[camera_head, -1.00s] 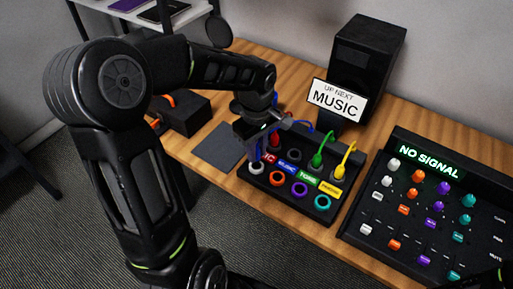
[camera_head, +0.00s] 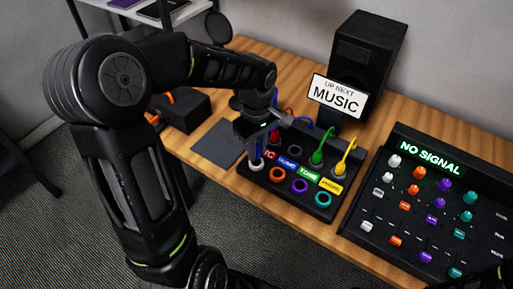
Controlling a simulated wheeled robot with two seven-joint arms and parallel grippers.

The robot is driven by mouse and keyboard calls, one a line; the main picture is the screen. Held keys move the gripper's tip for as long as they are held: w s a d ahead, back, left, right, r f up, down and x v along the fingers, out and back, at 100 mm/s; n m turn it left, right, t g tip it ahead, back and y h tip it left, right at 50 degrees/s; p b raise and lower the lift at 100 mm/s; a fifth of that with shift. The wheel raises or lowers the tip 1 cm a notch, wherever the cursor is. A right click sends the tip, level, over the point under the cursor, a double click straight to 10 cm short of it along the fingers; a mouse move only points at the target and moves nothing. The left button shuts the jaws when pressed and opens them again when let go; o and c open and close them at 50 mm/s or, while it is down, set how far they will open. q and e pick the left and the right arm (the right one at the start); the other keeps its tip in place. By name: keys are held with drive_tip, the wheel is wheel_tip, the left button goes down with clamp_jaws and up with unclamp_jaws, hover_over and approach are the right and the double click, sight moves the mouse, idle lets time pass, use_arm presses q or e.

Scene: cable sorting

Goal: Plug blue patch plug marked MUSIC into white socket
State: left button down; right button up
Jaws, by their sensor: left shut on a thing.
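My left gripper (camera_head: 256,143) is shut on the blue plug (camera_head: 259,151) and points down at the front left corner of the black patch box. The plug is directly over the white socket (camera_head: 256,165), its lower end at or just above the ring; I cannot tell whether it is inserted. The gripper hides most of the plug. A blue label (camera_head: 288,163) on the box is too small to read surely. The sign reading "UP NEXT MUSIC" (camera_head: 336,96) stands behind. My right gripper is not in view.
Green (camera_head: 317,158) and yellow (camera_head: 340,167) plugs stand upright on the box, right of my gripper. Orange (camera_head: 278,175), purple (camera_head: 300,185) and teal (camera_head: 322,199) sockets line its front. A mixer (camera_head: 375,214) showing "NO SIGNAL" is at right, a black speaker (camera_head: 368,50) behind.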

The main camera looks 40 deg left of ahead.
use_arm(q)
drive_tip(key=shift+f+b, duration=0.35)
drive_tip(key=shift+b, duration=0.15)
idle(1.4)
drive_tip(key=shift+f+b, duration=0.3)
drive_tip(key=shift+f, duration=0.05)
drive_tip(key=shift+f+b, duration=0.3)
drive_tip(key=shift+b, duration=0.05)
idle(0.5)
idle(0.3)
drive_tip(key=c, duration=0.7)
unclamp_jaws()
drive_tip(key=shift+r, duration=0.1)
drive_tip(key=shift+r+p, duration=2.55)
drive_tip(key=shift+r, duration=0.9)
